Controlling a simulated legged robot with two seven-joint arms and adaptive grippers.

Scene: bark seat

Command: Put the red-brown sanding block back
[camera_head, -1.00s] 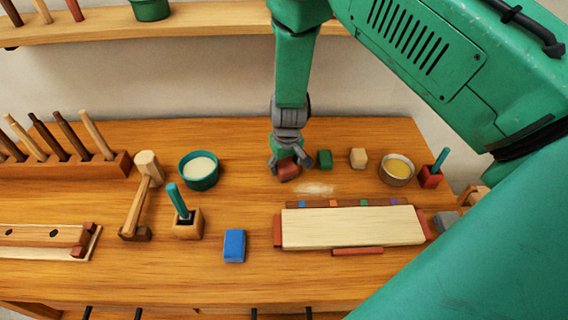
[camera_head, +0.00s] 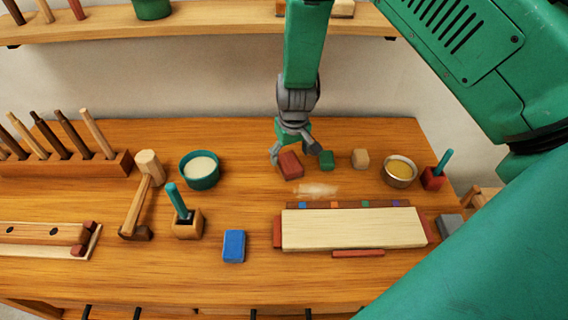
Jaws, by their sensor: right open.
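The red-brown sanding block (camera_head: 290,164) rests on the bench near the back, just left of a small green block (camera_head: 326,160). It sits slightly turned. My right gripper (camera_head: 293,156) is right at the block from behind and above, its fingers spread on either side of it, open. One finger shows at the block's left, the other reaches toward the green block. My left gripper is not in view.
A pale block (camera_head: 360,158) and a yellow-filled bowl (camera_head: 399,171) stand to the right. A blue block (camera_head: 234,246) lies in front. A pale board (camera_head: 352,228) lies front right, behind it a strip with coloured marks (camera_head: 345,204). A mallet (camera_head: 140,200) and teal bowl (camera_head: 199,169) stand left.

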